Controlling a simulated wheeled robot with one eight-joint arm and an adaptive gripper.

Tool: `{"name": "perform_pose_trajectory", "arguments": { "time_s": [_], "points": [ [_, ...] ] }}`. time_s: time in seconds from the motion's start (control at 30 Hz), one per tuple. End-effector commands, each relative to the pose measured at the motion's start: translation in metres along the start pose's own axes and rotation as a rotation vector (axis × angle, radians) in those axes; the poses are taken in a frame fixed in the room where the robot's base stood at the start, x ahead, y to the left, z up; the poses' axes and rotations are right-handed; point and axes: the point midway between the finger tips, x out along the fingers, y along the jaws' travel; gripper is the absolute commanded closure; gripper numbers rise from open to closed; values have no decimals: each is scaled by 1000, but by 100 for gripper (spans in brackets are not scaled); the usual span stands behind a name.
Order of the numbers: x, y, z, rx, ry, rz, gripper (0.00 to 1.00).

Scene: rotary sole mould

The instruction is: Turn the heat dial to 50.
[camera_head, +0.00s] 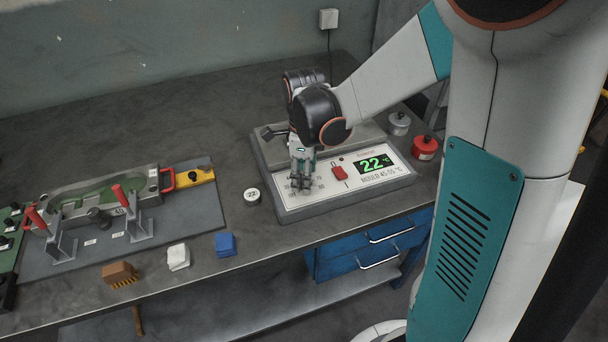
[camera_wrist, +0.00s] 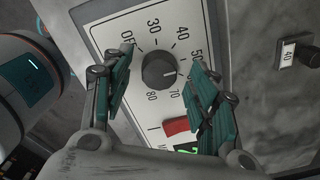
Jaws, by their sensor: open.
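The heat dial (camera_wrist: 158,70) is a round dark knob on the pale panel of the control box (camera_head: 345,203). Printed numbers ring it, with 30, 40 and 50 along its top and right and 70 and 80 below. A faint light mark shows near its right edge; its exact setting is hard to read. My gripper (camera_wrist: 160,60) is open, with one teal finger on each side of the dial, and I cannot tell whether they touch it. In the head view my gripper (camera_head: 302,176) is over the panel's left part and hides the dial. The green display (camera_head: 375,163) reads 22 °C.
A round labelled disc (camera_head: 252,196) lies left of the box. A clamp fixture (camera_head: 110,205) is farther left. A red pot (camera_head: 425,147) stands at right.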

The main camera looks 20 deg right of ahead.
Motion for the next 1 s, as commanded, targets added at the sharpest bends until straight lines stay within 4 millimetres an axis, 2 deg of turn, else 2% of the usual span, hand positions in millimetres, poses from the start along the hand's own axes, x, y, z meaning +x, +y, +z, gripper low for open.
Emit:
{"name": "perform_pose_trajectory", "arguments": {
  "time_s": [0.4,0.53,0.7,1.0],
  "points": [
    [-76,0,0,0,0,0,46],
    [-95,0,0,0,0,0,46],
    [-109,1,0,0,0,0,46],
    [-112,1,0,0,0,0,46]
  ]
}}
